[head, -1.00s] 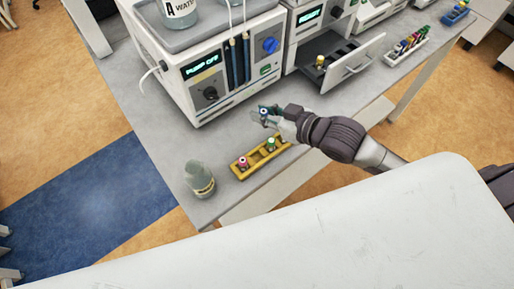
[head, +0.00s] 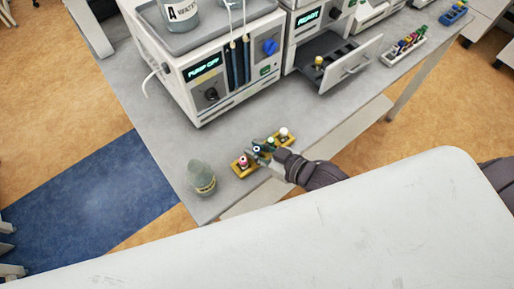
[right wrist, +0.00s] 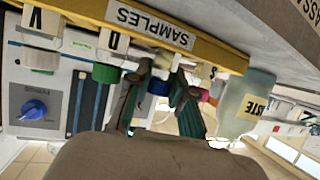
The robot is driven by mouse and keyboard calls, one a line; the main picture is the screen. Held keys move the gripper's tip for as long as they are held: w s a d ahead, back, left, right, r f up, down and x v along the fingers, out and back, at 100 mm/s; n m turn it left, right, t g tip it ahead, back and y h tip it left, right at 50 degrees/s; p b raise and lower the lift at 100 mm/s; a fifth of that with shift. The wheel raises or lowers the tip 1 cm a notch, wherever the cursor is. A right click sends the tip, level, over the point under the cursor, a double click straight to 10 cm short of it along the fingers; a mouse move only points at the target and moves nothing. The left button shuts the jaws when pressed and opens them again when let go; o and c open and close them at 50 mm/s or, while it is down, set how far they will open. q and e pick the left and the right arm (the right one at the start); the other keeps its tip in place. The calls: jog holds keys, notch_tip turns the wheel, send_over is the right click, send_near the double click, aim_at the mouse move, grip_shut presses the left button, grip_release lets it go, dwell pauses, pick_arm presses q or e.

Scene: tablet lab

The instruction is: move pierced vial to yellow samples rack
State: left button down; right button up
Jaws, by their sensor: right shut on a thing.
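The yellow samples rack (head: 236,168) lies near the table's front edge; its SAMPLES label shows in the right wrist view (right wrist: 152,25). It holds a pink-capped vial (head: 243,161), a green-capped vial (head: 270,142) and a white-capped vial (head: 284,132). My right gripper (head: 260,150) is shut on a blue-capped vial (head: 257,149) at the rack, between the pink and green caps. The blue cap (right wrist: 160,87) shows between the fingers in the right wrist view. The fingers hide its body, so I cannot tell whether it is fully seated. My left gripper is not in view.
A waste bottle (head: 202,180) stands close to the rack's left end. A pump unit (head: 205,75) is behind. An open drawer (head: 345,68) holds a yellow-capped vial (head: 319,62). A white rack (head: 405,50) with several vials is farther right. Table left of the bottle is clear.

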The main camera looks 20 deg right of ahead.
jog(key=shift+f, duration=0.15)
jog(key=o, duration=0.6)
jog(key=shift+c, duration=0.2)
jog(key=b+v, duration=0.1)
jog(key=v, duration=1.1)
jog(key=shift+b, duration=0.3)
